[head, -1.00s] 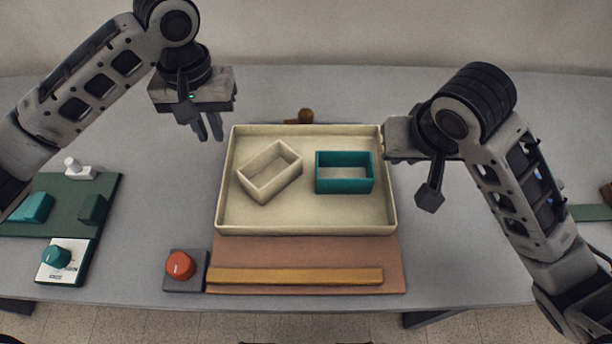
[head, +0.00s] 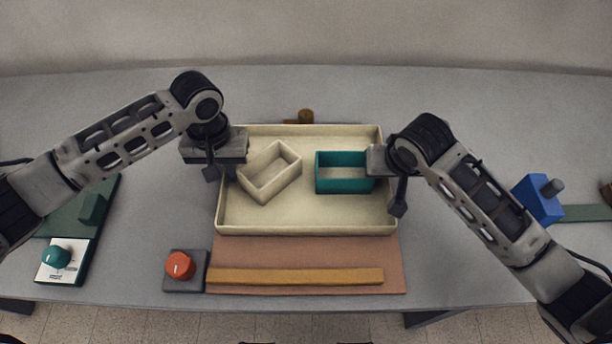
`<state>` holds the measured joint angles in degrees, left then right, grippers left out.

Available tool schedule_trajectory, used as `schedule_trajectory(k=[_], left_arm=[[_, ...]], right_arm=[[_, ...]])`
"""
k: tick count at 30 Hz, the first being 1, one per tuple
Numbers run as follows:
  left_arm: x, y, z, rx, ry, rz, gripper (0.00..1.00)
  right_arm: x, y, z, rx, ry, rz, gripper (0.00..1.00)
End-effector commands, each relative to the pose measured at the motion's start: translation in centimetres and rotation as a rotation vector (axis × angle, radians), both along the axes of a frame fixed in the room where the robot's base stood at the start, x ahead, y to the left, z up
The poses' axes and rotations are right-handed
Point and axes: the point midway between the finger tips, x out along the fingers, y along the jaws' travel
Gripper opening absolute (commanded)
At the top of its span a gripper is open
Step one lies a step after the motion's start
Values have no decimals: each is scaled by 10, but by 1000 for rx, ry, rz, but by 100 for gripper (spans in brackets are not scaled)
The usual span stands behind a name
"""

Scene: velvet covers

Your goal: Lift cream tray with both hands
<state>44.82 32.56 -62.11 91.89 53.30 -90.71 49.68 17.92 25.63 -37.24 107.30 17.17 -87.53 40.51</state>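The cream tray (head: 305,229) lies flat on the grey table in the head view. A cream open box (head: 268,188), turned at an angle, and a teal open box (head: 345,185) stand inside it. My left gripper (head: 228,162) is low at the tray's left rim. My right gripper (head: 378,165) is at the right rim, close to the teal box and covering its right edge.
A brown mat (head: 300,255) with a yellow bar (head: 295,276) lies in front of the tray. A red knob (head: 180,265) and a green board with a teal knob (head: 56,256) are left. A blue block (head: 538,199) stands right. A brown peg (head: 305,116) is behind.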

Motion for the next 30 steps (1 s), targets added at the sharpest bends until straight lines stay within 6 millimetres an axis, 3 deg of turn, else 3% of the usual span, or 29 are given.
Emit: schedule_trajectory(k=[3,5,19,30], left_arm=[[0,0,0,0,0,0,15],[0,0,0,0,0,0,0],[1,0,6,-1,-2,0,0],[1,0,45,-1,-2,1,0]], right_arm=[[0,0,0,0,0,0,15],[0,0,0,0,0,0,0],[0,0,6,0,-2,-1,0],[0,0,45,0,-2,-1,0]])
